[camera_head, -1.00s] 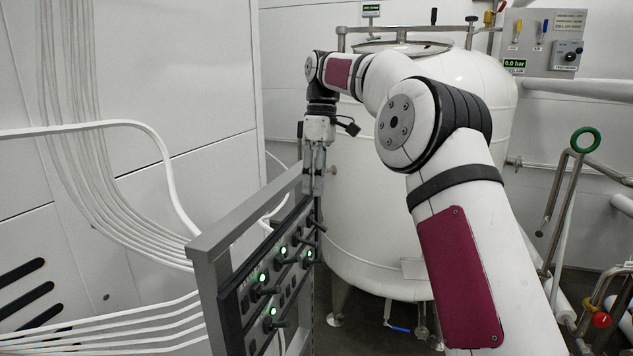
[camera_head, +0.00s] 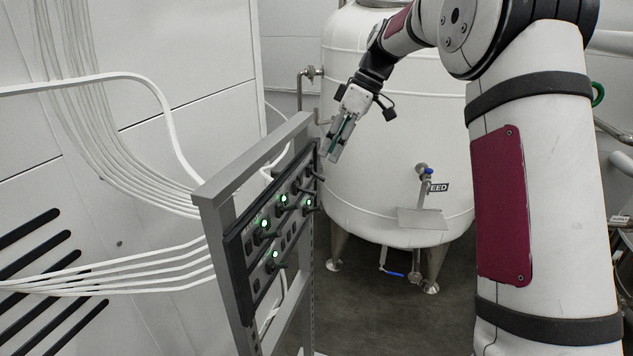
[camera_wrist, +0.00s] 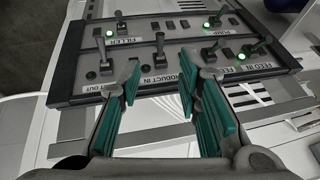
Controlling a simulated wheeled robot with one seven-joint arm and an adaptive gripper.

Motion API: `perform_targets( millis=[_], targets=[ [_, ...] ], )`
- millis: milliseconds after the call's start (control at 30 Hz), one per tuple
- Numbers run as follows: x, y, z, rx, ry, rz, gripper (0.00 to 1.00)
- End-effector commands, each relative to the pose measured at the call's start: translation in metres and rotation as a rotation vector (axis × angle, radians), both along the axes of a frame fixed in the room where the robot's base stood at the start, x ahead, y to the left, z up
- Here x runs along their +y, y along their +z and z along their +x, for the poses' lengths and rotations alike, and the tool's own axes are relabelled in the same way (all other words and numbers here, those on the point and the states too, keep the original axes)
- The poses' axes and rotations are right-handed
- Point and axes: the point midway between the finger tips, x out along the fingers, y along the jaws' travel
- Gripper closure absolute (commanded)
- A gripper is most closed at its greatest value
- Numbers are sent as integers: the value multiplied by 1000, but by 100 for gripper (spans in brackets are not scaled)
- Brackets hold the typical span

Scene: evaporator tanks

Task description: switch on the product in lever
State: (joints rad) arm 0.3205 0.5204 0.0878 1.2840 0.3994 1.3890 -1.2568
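The product in lever (camera_wrist: 160,47) is a dark upright stick on the black control panel (camera_wrist: 78,70), above the PRODUCT IN label in the wrist view. I see no lit green light beside it. My gripper (camera_wrist: 159,64) is open, with teal pads on both fingers. In the wrist view the lever appears between and just beyond the fingertips; I cannot tell whether they touch it. In the head view my gripper (camera_head: 336,152) is tilted at the upper right of the panel (camera_head: 262,255). The product in lever cannot be picked out there.
Neighbouring levers include the filler lever (camera_wrist: 125,27), pump lever (camera_wrist: 213,20) and feed in lever (camera_wrist: 258,45); several lights are green. A grey frame (camera_head: 215,215) holds the panel. A white tank (camera_head: 390,190) stands behind my gripper. White cables (camera_head: 150,270) run left of the frame.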

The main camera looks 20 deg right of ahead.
Motion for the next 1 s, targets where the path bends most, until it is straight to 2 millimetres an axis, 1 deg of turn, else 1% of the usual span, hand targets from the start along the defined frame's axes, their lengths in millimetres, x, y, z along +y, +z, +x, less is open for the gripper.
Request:
perform_targets(
  millis=[100, 300, 500, 700, 967, 1000],
  targets=[
    [11, -22, -1, 5, 4, 0, 68],
    [27, -57, 2, 6, 2, 1, 68],
    [38, -82, 5, 3, 3, -1, 68],
    [43, -93, 6, 2, 1, -1, 68],
    [43, -94, 7, 1, 0, -2, 68],
    [43, -93, 7, 1, 0, -2, 75]
  ],
)
